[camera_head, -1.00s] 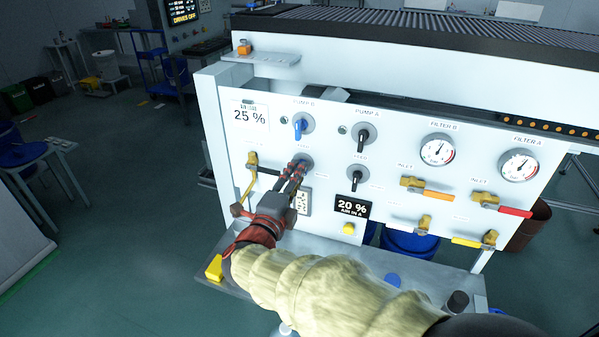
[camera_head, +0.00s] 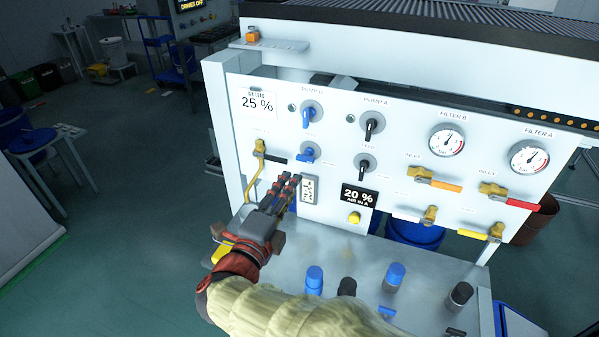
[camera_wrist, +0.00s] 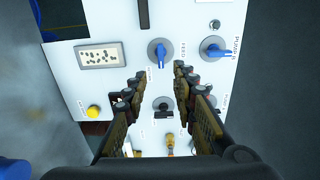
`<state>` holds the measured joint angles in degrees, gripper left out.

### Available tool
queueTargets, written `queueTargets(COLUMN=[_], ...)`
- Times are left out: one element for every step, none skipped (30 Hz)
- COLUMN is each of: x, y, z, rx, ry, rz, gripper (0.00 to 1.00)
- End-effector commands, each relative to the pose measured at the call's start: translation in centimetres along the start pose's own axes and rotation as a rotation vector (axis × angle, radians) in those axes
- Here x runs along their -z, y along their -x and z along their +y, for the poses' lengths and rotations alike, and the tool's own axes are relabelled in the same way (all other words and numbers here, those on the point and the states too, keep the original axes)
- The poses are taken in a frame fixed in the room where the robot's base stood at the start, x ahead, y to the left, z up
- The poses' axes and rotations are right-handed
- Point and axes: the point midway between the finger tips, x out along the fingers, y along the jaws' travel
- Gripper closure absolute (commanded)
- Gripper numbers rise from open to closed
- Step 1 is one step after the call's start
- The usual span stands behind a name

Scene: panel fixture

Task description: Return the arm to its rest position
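My gripper (camera_head: 288,183) is in front of the lower left part of the white panel (camera_head: 400,150) in the head view. My arm, in a pale yellow sleeve, runs down to the bottom edge of the head view.
A shelf (camera_head: 430,292) with blue and black cylinders juts out under the panel. Pump B's blue switch (camera_head: 307,117) is higher up. Open floor (camera_head: 130,220) lies to the left.

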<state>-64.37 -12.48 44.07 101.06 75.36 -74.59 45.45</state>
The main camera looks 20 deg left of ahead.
Motion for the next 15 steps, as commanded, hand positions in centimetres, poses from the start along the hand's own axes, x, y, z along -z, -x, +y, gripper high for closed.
queueTargets(x=[0.0, 0.0, 0.0, 0.0, -0.1, -0.6, -1.1, -1.9, -3.3, -4.3, -5.5, -7.1, -8.3, -9.4, -10.8], y=[0.0, 0.0, 0.0, 0.0, 0.0, 0.0, 0.0, 0.1, 0.3, 0.6, 1.0, 1.8, 2.6, 3.5, 4.9], z=[0.0, 0.0, 0.0, 0.0, 0.1, 0.6, 1.1, 1.6, 2.4, 3.2, 4.2, 5.6, 6.5, 7.4, 8.2], rx=[0.000, 0.000, 0.000, 0.000, -0.004, -0.022, -0.038, -0.055, -0.080, -0.100, -0.121, -0.149, -0.168, -0.185, -0.203], ry=[0.000, 0.000, 0.003, 0.010, 0.023, 0.041, 0.058, 0.077, 0.112, 0.147, 0.187, 0.247, 0.291, 0.338, 0.397], rz=[0.000, 0.000, 0.000, 0.000, -0.004, -0.023, -0.043, -0.073, -0.128, -0.176, -0.233, -0.316, -0.383, -0.450, -0.541], gripper=[0.73, 0.73, 0.73, 0.73, 0.73, 0.73, 0.73, 0.73, 0.73, 0.73, 0.73, 0.73, 0.73, 0.73, 0.73])
